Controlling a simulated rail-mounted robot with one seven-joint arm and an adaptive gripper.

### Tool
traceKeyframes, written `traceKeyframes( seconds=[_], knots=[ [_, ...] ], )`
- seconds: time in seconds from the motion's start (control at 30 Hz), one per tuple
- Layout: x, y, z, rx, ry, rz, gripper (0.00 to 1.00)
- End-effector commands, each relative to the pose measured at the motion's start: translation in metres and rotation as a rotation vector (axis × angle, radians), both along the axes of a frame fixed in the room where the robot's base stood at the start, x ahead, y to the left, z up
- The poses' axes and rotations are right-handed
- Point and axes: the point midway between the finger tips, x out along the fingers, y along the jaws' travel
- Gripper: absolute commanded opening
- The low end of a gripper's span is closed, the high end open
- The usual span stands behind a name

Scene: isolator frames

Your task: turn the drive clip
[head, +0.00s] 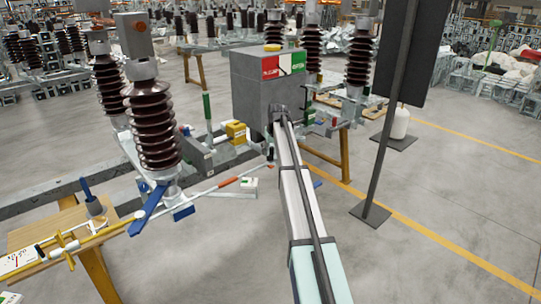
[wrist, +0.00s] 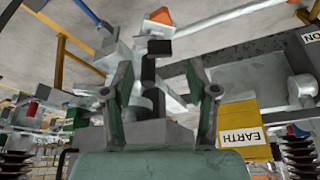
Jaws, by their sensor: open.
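In the wrist view my gripper (wrist: 160,92) is open, with one dark green finger on each side. A pale grey metal piece with a round boss (wrist: 141,98), which looks like the drive clip, shows between the fingers, with a dark upright bar (wrist: 149,70) beside it. I cannot tell whether either finger touches the metal piece. A yellow block labelled EARTH (wrist: 243,122) appears upside down just right of the right finger. In the head view the yellow block (head: 236,131) is left of my arm. My fingers and the clip cannot be made out clearly there.
A grey box with a red, white and green label (head: 268,85) stands at the top of my arm in the head view. A brown ribbed insulator (head: 152,125) rises at left. A dark panel on a pole (head: 395,130) stands at right. Floor at lower right is clear.

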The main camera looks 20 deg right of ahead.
Motion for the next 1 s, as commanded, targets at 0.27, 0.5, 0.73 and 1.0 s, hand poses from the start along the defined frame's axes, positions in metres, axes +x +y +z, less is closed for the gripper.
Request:
traceKeyframes(
  seconds=[0.27, 0.5, 0.73, 1.0],
  knots=[
    [0.015, -0.002, -0.035, 0.000, 0.001, 0.000, 0.58],
    [0.019, -0.002, -0.044, 0.000, -0.001, 0.000, 0.58],
    [0.019, -0.003, -0.045, 0.000, -0.001, 0.000, 0.55],
    [0.018, -0.002, -0.045, 0.000, -0.001, 0.000, 0.00]
  ],
)
